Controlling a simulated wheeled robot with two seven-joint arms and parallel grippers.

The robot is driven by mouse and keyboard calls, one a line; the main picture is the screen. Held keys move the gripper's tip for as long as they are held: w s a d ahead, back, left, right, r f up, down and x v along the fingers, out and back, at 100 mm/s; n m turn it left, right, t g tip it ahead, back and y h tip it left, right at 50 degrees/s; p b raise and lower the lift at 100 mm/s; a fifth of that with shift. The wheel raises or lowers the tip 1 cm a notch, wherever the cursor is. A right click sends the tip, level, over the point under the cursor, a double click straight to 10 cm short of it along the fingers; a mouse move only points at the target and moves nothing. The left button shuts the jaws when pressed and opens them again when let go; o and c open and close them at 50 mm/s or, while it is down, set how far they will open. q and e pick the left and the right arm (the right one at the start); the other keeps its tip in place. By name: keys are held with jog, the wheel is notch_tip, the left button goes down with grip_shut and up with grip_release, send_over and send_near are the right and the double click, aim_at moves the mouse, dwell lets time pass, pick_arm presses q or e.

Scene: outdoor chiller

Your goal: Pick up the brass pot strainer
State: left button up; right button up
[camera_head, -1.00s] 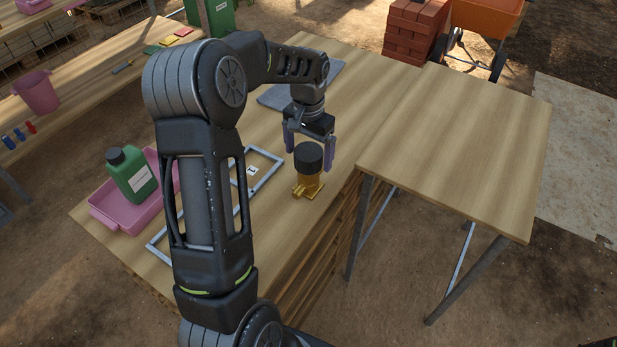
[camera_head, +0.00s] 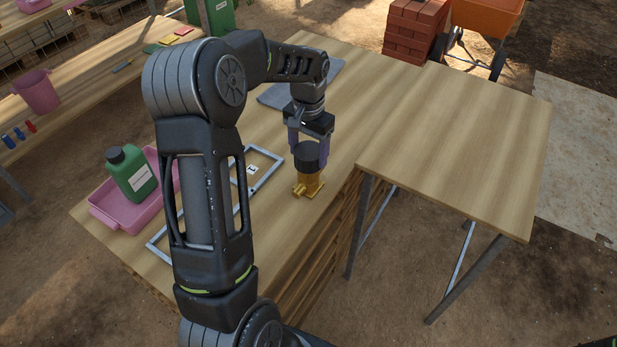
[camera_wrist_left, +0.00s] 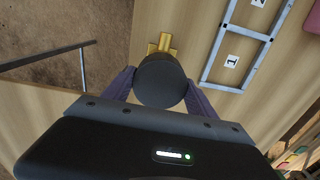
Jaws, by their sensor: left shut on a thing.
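The brass pot strainer (camera_head: 310,184) stands upright on the wooden table, with a brass lower body and a dark round cap (camera_head: 308,157). My left gripper (camera_head: 309,148) points down from above with its purple fingers shut on the dark cap, one on each side. In the left wrist view the cap (camera_wrist_left: 160,80) sits between the two fingers (camera_wrist_left: 160,88), and part of the brass body (camera_wrist_left: 162,43) shows beyond it. The strainer's base appears to rest on the table. My right gripper is not in view.
A grey frame marked 1 (camera_head: 268,175) lies left of the strainer. A pink tray (camera_head: 110,214) holds a green bottle (camera_head: 131,173). A grey mat (camera_head: 277,97) lies behind. The side table (camera_head: 460,140) at right is bare.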

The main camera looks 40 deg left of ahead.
pick_arm(q)
grip_shut()
dwell(0.3)
jog(key=shift+r, duration=0.15)
jog(key=shift+w+r, duration=0.1)
jog(key=shift+r, duration=0.15)
notch_tip(320, 180, up, 9)
jog(key=shift+r+b, duration=0.15)
jog(key=shift+b, duration=0.25)
dwell(0.4)
